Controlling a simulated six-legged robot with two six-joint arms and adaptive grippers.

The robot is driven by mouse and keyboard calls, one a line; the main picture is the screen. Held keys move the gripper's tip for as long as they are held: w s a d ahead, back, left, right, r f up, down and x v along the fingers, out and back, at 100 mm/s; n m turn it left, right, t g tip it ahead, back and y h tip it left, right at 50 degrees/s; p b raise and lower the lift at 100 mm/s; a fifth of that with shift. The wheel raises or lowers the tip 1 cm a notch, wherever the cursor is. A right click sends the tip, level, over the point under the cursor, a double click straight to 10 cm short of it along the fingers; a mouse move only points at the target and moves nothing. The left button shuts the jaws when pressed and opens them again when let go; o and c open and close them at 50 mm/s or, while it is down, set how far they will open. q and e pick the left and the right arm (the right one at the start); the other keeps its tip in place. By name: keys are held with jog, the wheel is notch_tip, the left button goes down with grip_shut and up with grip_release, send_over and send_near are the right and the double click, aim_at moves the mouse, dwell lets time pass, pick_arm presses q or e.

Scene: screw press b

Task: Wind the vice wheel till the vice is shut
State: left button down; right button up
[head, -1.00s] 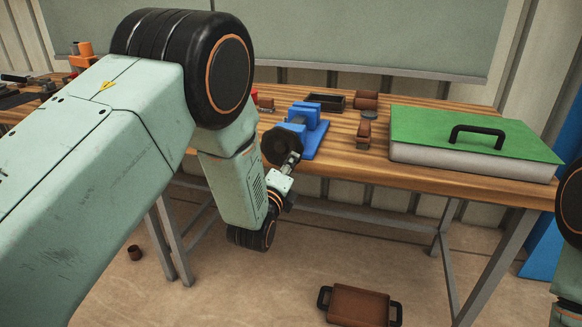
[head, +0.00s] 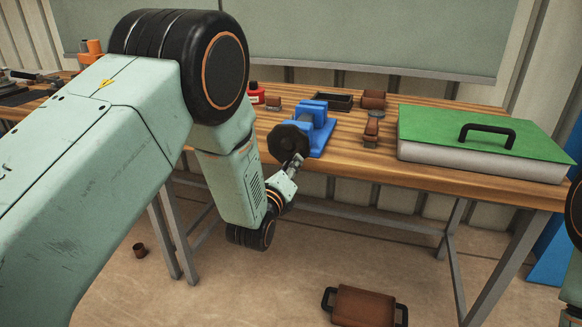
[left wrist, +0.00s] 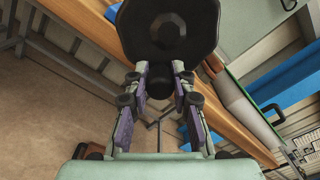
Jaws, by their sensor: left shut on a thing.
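The blue vice (head: 314,128) stands at the front edge of the wooden workbench. Its dark, many-sided wheel (head: 288,142) faces me and shows large at the top of the left wrist view (left wrist: 168,32). A short black handle (left wrist: 160,82) sticks out from the wheel's lower part. My left gripper (head: 295,161) is at the wheel's lower right in the head view. In the left wrist view its two fingers (left wrist: 160,80) are shut on the handle from both sides. How wide the vice jaws stand apart is hard to tell. My right gripper is out of view.
A green-topped case (head: 480,140) with a black handle lies on the right of the workbench (head: 365,165). Small brown items (head: 372,125), a dark tray (head: 333,100) and a red container (head: 256,93) stand around the vice. A brown tray (head: 363,306) lies on the floor.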

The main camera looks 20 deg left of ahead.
pick_arm(q)
jog(key=c, duration=1.1)
grip_release()
jog(key=shift+s, duration=0.1)
jog(key=s, duration=1.2)
jog(key=shift+a, duration=0.2)
jog(key=shift+w, duration=0.1)
